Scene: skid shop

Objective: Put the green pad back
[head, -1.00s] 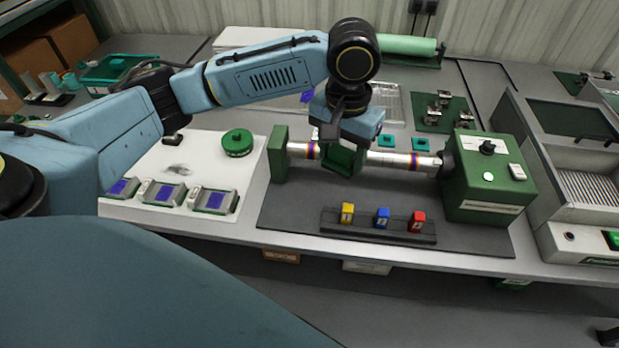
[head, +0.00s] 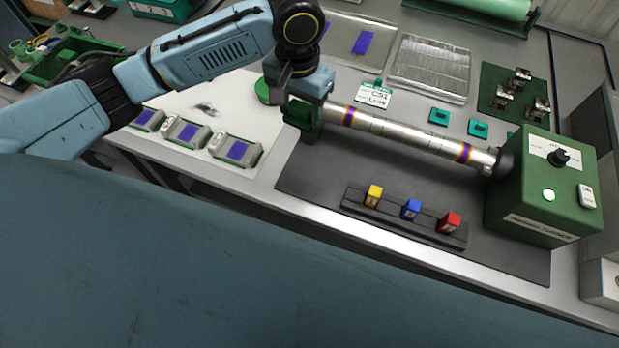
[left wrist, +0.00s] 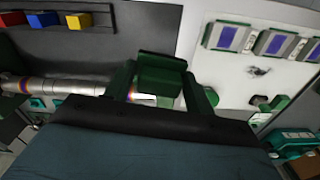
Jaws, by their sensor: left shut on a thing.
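My left gripper (head: 301,108) is over the left end of the steel tube (head: 395,132), at the green end support, which it partly hides. In the left wrist view, a green block, the green pad (left wrist: 161,78), sits between the two dark green fingers of my left gripper (left wrist: 160,92). In the head view the pad cannot be told apart from the support. A black rack (head: 405,220) in front of the tube holds a yellow block (head: 373,195), a blue block (head: 411,209) and a red block (head: 449,222). My right gripper is out of view.
The green turner box (head: 535,200) stands at the tube's right end. Several grey devices with blue screens (head: 236,151) line the white mat's front edge. A round green tin (head: 262,91) is behind my gripper. The dark mat (head: 310,178) is clear left of the rack.

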